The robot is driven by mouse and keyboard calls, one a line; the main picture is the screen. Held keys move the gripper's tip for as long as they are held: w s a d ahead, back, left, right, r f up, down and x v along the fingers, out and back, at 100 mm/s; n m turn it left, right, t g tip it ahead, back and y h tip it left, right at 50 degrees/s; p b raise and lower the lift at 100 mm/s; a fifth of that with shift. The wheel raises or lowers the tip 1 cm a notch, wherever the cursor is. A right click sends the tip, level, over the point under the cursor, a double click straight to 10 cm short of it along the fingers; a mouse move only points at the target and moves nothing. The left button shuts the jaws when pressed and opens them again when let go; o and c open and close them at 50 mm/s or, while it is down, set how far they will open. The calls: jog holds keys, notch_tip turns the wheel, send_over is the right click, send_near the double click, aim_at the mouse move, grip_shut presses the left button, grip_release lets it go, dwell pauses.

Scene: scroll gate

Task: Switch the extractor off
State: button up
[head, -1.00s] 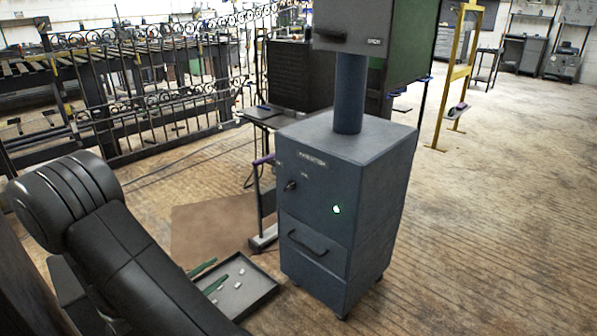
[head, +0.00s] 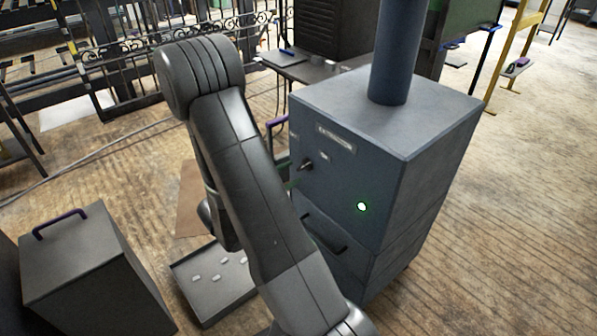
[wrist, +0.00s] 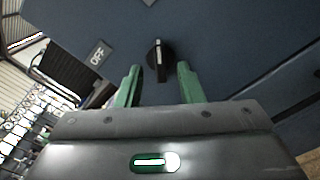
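The extractor (head: 445,155) is a blue-grey cabinet with a thick pipe on top. A black rotary knob (head: 306,165) sits at the upper left of that front. In the wrist view the knob (wrist: 160,62) has a white line along its handle, upright in the picture. An OFF label (wrist: 99,54) is to its left. My gripper (wrist: 159,76) is open, its green fingers either side of the knob's line and apart from it; the knob appears just beyond the fingertips. My arm hides most of the gripper in the head view.
A drawer handle (head: 324,235) sticks out below the knob. A shallow tray (head: 207,316) with small pale pieces lies on the floor left of the extractor. A grey box (head: 90,270) with a purple handle stands at lower left. The floor to the right is open.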

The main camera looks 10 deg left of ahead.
aim_at(302, 168)
jog(key=shift+b+x, duration=0.3)
jog(key=shift+x, duration=1.55)
grip_shut()
